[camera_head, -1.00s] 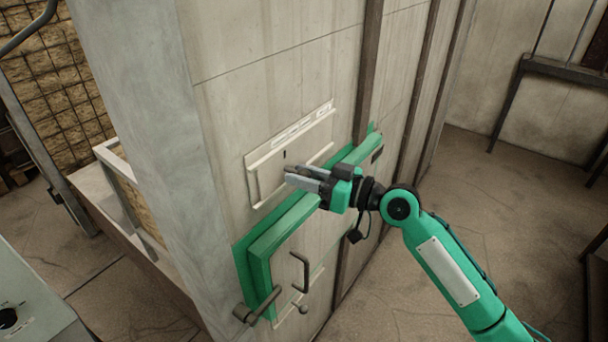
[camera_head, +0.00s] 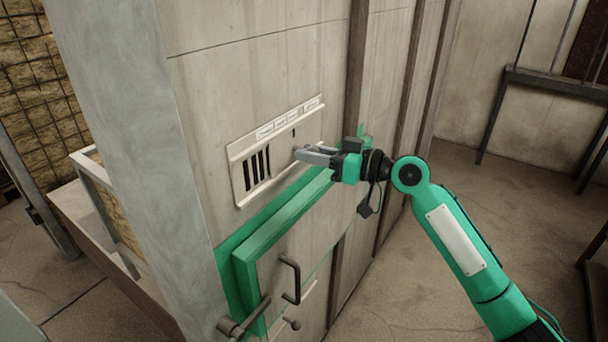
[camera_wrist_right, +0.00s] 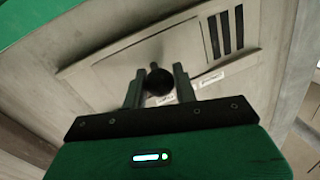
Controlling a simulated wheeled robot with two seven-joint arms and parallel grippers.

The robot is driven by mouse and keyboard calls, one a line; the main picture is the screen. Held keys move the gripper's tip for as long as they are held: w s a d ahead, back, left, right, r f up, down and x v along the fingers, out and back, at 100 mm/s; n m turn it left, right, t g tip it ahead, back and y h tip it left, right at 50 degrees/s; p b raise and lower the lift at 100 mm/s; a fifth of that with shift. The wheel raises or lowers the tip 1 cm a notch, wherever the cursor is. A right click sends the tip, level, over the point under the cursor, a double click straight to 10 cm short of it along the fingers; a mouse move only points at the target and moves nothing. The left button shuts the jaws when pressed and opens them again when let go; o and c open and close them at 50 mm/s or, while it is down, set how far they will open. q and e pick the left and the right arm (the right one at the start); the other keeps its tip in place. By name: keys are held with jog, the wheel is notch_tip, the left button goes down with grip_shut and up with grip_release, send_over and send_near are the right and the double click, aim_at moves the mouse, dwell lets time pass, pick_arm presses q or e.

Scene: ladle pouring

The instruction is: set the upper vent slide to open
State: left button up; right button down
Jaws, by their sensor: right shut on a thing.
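The upper vent (camera_head: 233,172) is a pale panel with a frame on the wall above the green furnace door. In the head view several dark slots (camera_head: 257,170) show uncovered at its left part. The vent slide (camera_head: 285,147) is the plain plate to the right of the slots. My right gripper (camera_head: 298,152) is at the right part of the slide, its fingers shut on the dark round slide knob (camera_wrist_right: 158,82), seen between them in the right wrist view. The slots also show there (camera_wrist_right: 226,34). My left gripper is not in view.
The green door (camera_head: 290,222) with a dark handle (camera_head: 291,280) and a latch lever (camera_head: 245,318) lies just below the vent. A small label strip (camera_head: 287,120) runs along the vent's top. Open floor lies to the right.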

jog(key=shift+w+d+f, duration=0.15)
jog(key=shift+w+d, duration=0.05)
jog(key=shift+w, duration=0.1)
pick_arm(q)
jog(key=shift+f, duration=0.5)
pick_arm(e)
jog(key=shift+d+r, duration=0.1)
jog(key=shift+r, duration=0.15)
jog(key=c, duration=1.2)
grip_release()
jog(key=shift+w, duration=0.1)
jog(key=shift+o, duration=0.3)
jog(key=shift+w+d+f, duration=0.1)
jog(key=shift+w, duration=0.05)
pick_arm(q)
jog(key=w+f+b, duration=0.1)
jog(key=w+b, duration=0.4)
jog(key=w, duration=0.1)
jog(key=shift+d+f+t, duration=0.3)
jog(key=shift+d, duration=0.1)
pick_arm(e)
jog(key=v, duration=1.3)
jog(key=shift+s+d, duration=0.2)
jog(key=shift+d, duration=0.15)
